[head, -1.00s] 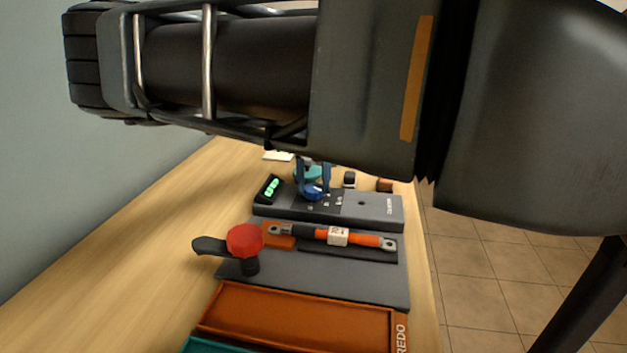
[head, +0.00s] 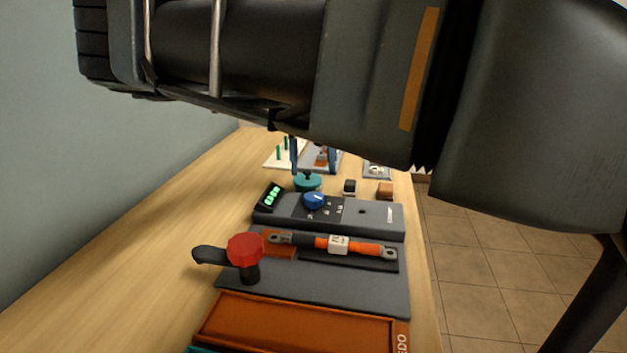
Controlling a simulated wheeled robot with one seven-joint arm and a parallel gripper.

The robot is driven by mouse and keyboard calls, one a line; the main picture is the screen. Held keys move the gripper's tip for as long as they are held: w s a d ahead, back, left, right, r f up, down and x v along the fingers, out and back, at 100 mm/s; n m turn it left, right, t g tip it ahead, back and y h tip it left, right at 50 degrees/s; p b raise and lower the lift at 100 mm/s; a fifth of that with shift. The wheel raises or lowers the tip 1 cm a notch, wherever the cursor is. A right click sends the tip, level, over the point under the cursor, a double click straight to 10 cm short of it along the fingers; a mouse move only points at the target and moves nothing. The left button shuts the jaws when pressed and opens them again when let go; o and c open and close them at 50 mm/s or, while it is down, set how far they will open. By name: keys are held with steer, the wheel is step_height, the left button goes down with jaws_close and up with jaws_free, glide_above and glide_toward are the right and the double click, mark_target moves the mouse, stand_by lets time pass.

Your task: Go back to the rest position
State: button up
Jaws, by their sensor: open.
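My gripper (head: 313,168) shows in the head view below my large dark arm, which fills the top. Its two blue fingers are apart with nothing held between them. They hang above the far part of the bench, near a teal round piece with a dark knob (head: 308,182). The rest of the gripper is hidden behind my arm.
An orange tray (head: 295,325) is nearest. Bare wood lies left, beside the wall.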

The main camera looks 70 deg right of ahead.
steer(key=shift+v, duration=1.05)
